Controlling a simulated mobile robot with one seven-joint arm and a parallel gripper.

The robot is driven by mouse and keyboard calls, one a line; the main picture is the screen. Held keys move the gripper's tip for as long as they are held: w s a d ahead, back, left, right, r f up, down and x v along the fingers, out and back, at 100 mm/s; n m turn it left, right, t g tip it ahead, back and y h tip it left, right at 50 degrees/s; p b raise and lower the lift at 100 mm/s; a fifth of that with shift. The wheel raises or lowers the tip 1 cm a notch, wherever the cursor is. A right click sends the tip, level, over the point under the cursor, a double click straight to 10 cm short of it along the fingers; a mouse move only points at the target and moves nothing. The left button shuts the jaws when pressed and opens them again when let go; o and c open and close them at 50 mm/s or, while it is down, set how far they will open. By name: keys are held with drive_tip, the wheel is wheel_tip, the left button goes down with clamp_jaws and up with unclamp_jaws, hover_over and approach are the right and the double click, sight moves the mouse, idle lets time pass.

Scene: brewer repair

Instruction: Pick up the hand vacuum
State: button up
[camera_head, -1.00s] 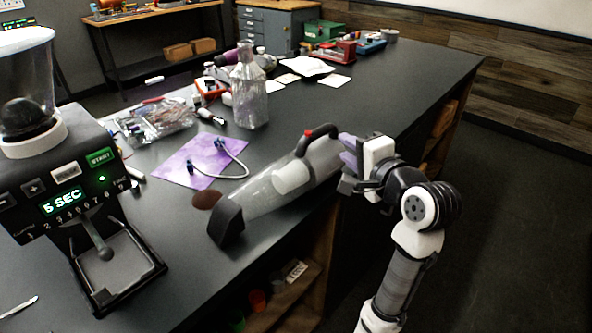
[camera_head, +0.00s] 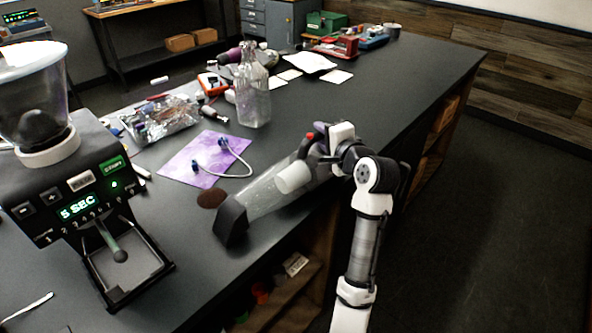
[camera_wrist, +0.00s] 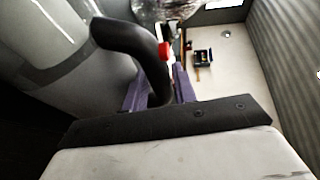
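The hand vacuum (camera_head: 262,195) lies on the dark bench near its front edge, with a clear body, a black nozzle toward the lower left and a black handle with a red button. My gripper (camera_head: 318,140) is at the handle end and hides part of it. In the wrist view the black handle (camera_wrist: 137,42) passes between the purple fingers of my gripper (camera_wrist: 160,92). The fingers stand apart on either side of the handle; a firm grip is not visible. The grey and clear vacuum body (camera_wrist: 80,70) fills the left of that view.
A grinder (camera_head: 75,200) with a lit display stands at the left. The right part of the bench top is clear.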

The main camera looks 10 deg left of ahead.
drive_tip(key=shift+w+a+f, duration=0.1)
drive_tip(key=shift+w+a, duration=0.1)
drive_tip(key=shift+w, duration=0.2)
drive_tip(key=shift+c, duration=0.3)
clamp_jaws()
